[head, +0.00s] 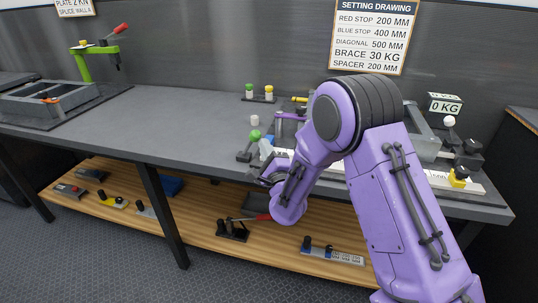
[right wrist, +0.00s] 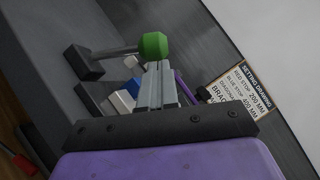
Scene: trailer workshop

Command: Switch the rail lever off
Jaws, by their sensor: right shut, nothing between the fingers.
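A lever with a green ball knob (head: 255,134) stands at the front edge of the bench, at the left end of the long rail with a white scale (head: 335,167). Its rod runs from a dark block (head: 244,156). In the right wrist view the green knob (right wrist: 153,45) sits just beyond my fingertips, with the rod reaching left to the dark block (right wrist: 83,63). My right gripper (head: 268,174) is shut and empty, close below the knob at the bench edge; I cannot tell whether it touches. Its fingers (right wrist: 158,82) lie together. My left gripper is out of view.
My right arm hides much of the rail and fixture. A wooden shelf (head: 130,207) below holds several tools. The left-middle bench top (head: 170,120) is clear.

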